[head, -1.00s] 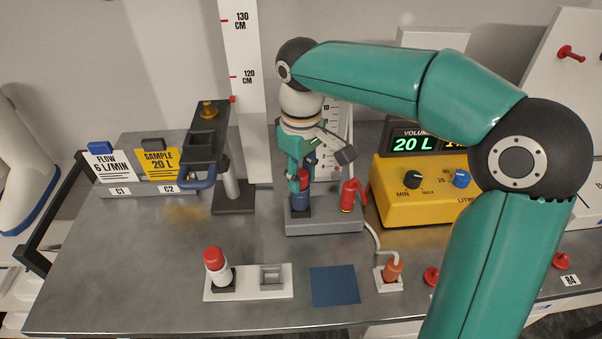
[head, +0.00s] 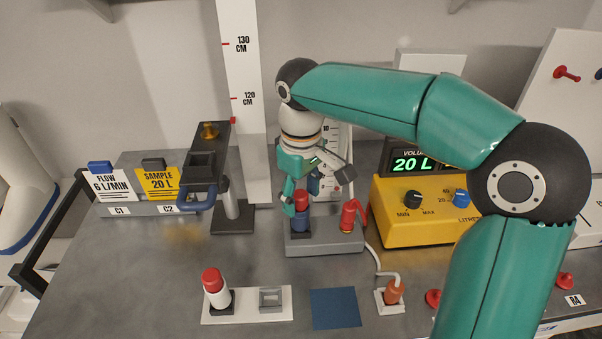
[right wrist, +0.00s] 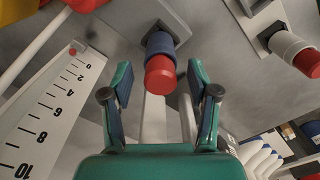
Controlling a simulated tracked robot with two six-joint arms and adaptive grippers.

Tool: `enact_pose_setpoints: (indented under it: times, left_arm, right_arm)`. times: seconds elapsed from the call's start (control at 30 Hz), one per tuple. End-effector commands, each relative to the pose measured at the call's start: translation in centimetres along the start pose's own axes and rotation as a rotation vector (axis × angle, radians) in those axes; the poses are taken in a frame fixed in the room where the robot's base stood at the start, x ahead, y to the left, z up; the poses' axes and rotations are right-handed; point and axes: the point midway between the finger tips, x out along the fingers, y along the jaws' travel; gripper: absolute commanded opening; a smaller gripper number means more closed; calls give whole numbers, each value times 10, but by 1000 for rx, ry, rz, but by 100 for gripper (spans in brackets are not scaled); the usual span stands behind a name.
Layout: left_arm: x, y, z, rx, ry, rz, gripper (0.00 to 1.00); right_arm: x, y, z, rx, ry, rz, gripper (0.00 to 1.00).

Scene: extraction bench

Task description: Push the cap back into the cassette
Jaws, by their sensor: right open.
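A blue cassette (head: 301,229) with a red cap (head: 302,200) stands upright in a grey holder (head: 325,242) on the bench. The red cap also shows in the right wrist view (right wrist: 160,77), with the blue body (right wrist: 160,45) behind it. My right gripper (head: 300,192) is open and empty at the cap, its fingers behind and beside it. In the right wrist view my fingers (right wrist: 159,72) stand apart, one on each side of the cap, with gaps visible. I cannot tell how deep the cap sits. My left gripper is out of view.
A white cassette with a red cap (head: 212,281) stands in a white rack (head: 246,312) beside an empty socket. A red clamp (head: 349,216) stands close right of the blue cassette. A blue mat (head: 335,308) lies in front. A yellow pump (head: 408,226) is at right.

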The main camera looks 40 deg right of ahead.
Motion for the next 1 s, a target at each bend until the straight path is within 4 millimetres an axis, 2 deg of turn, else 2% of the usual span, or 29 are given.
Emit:
enact_pose_setpoints:
  times: [0.5,0.73,1.0]
  left_arm:
    - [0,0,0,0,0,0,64]
    - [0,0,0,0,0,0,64]
    - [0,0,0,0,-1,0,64]
  right_arm:
    - [-91,0,-1,0,3,0,60]
    - [-110,0,-1,-1,1,0,60]
    - [-113,0,0,-1,-1,-1,60]
